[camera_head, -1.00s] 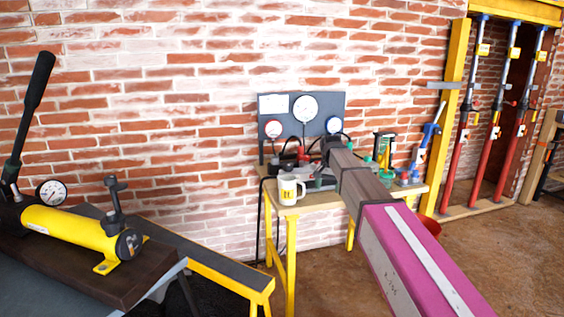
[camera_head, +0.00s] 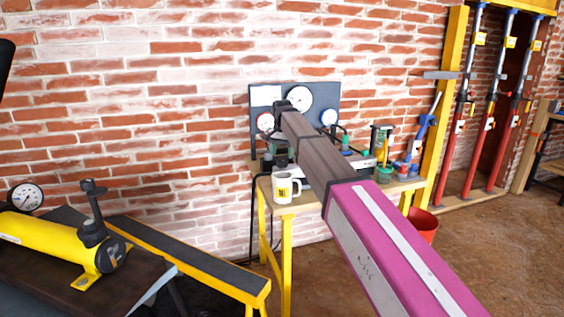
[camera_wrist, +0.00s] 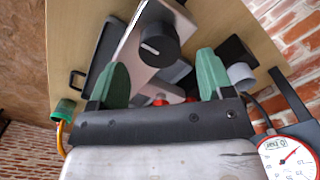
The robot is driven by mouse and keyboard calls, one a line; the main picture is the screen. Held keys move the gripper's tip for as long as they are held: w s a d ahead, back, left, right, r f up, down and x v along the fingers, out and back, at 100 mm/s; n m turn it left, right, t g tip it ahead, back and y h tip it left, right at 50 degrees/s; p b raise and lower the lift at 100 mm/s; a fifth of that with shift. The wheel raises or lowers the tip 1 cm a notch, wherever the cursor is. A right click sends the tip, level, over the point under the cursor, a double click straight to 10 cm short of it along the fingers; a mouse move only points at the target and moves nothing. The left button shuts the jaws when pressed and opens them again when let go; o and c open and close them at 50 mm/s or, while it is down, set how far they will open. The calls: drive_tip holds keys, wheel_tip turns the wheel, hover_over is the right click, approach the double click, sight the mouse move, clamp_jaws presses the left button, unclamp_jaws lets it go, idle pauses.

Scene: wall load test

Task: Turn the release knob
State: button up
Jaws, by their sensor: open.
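In the wrist view a round black knob (camera_wrist: 158,44) with a white line sits on a grey metal block on the wooden bench. My gripper (camera_wrist: 160,78) is open, its two green fingertips spread apart with nothing between them that I can see held. The knob is beyond the fingertips, roughly centred between them, and appears apart from them. In the head view my arm hides the knob and the gripper's fingers.
The bench (camera_head: 300,203) holds a white mug (camera_head: 286,187) at its front left and several tools at its right. A gauge panel (camera_head: 264,97) stands behind my arm. A yellow pump (camera_head: 50,236) is at the left, a red bucket (camera_head: 424,226) below the bench.

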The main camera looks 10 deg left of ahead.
sight(282, 160)
drive_tip(key=shift+f, duration=2)
drive_tip(key=c, duration=0.9)
drive_tip(key=shift+c, duration=0.2)
